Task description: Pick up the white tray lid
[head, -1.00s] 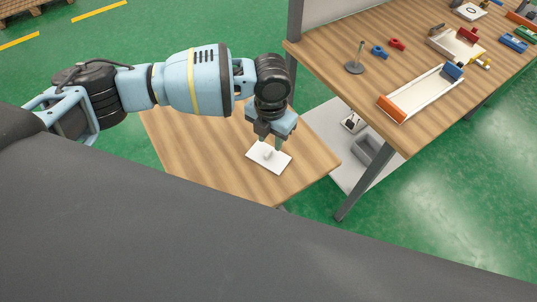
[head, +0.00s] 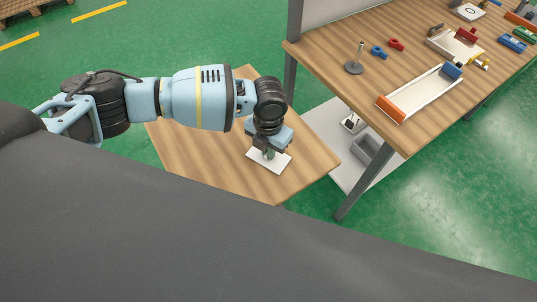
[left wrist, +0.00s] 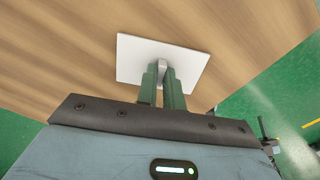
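The white tray lid (head: 279,163) is a thin flat rectangle lying on the small wooden table, near its right edge. A small light knob (left wrist: 162,64) stands up from its middle. My left gripper (head: 268,154) points down over the lid. In the left wrist view its two green fingers (left wrist: 161,72) are close together with the knob between their tips, so it looks shut on the lid by its knob. The fingers hide part of the knob and lid. I see no clear gap between lid and table. My right gripper is not in view.
The small table (head: 200,160) is otherwise bare. A taller workbench (head: 335,60) stands to the right, with a post on a round base (head: 355,67), a white tray with an orange end (head: 425,95) and several small parts. A grey bin (head: 370,150) sits on its lower shelf.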

